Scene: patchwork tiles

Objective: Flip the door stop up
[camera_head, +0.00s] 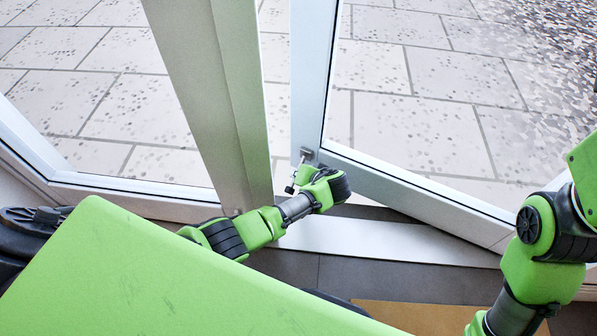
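A glass door with a pale grey frame (410,186) stands at an angle in the doorway. The door stop (306,154) is a small grey metal piece low on the door, at the corner of its upright and bottom rail; much of it is hidden by my gripper. My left gripper (297,178) is just below and in front of the stop, very close to it. Whether they touch, and whether the fingers are open or shut, I cannot tell. My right arm (530,260) rises at the right edge; its gripper is outside the picture.
A wide grey post (215,90) stands just left of the door, close to my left arm. A fixed glass pane with a white bottom frame (130,188) is at left. A pale threshold (390,240) and a tan mat (420,318) lie on the dark floor. Paving lies outside.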

